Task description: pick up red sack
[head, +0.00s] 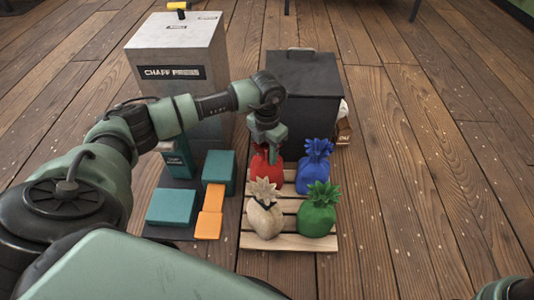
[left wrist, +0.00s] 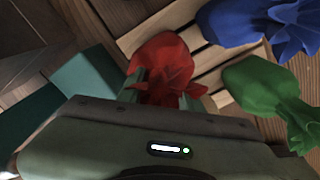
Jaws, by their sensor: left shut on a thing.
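The red sack (head: 267,171) is at the back left of a wooden pallet (head: 285,241), partly hidden by my left gripper (head: 267,143) in the head view. My left gripper reaches down from above and is shut on the sack's gathered top. In the left wrist view the red sack (left wrist: 160,66) lies between the two fingers (left wrist: 172,92), its ruffled top near the palm. I cannot tell whether the sack is lifted off the slats. Only a small piece of my right arm shows at the lower right of the head view; its gripper is not visible.
Blue (head: 314,172), green (head: 318,213) and beige (head: 264,217) sacks share the pallet. A dark bin (head: 303,100) stands right behind it. A grey chaff press (head: 180,85) is at the back left. Floor at right is clear.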

